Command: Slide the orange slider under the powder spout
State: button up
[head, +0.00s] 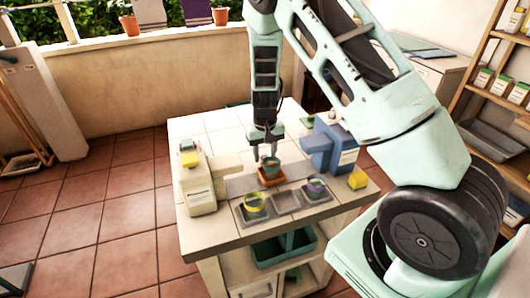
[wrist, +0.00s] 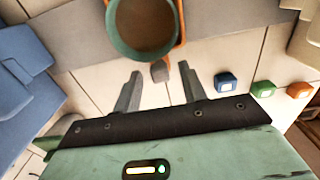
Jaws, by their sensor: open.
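The orange slider (head: 271,181) sits on a grey rail (head: 240,184) between a cream dispenser (head: 197,185) on the left and a blue dispenser (head: 331,145) on the right. It carries a green cup (head: 271,163); in the wrist view the cup (wrist: 118,32) has brown contents and the slider's orange edge (wrist: 181,25) shows. A small grey knob (wrist: 160,71) projects from the slider. My gripper (head: 267,152) is open just behind the slider, with the knob between its fingertips but not clasped. Which dispenser has the powder spout I cannot tell.
A grey tray (head: 285,202) in front holds a cup at each end. A yellow block (head: 358,180) lies at the right edge. Blue (wrist: 227,82), green (wrist: 263,90) and orange (wrist: 298,90) blocks lie beside my gripper in the wrist view.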

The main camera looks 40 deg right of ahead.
jog(key=shift+c, duration=0.3)
grip_shut()
jog(key=w+a, duration=0.1)
jog(key=a, duration=0.2)
jog(key=w+a+p, duration=0.1)
jog(key=a, duration=0.3)
jog(key=w+a+p, duration=0.1)
jog(key=a, duration=0.3)
jog(key=shift+w, duration=0.15)
jog(key=shift+o, duration=0.3)
grip_release()
jog(key=shift+a, duration=0.15)
notch_tip(320, 180, up, 18)
jog(key=b, duration=0.2)
jog(key=shift+f, duration=0.25)
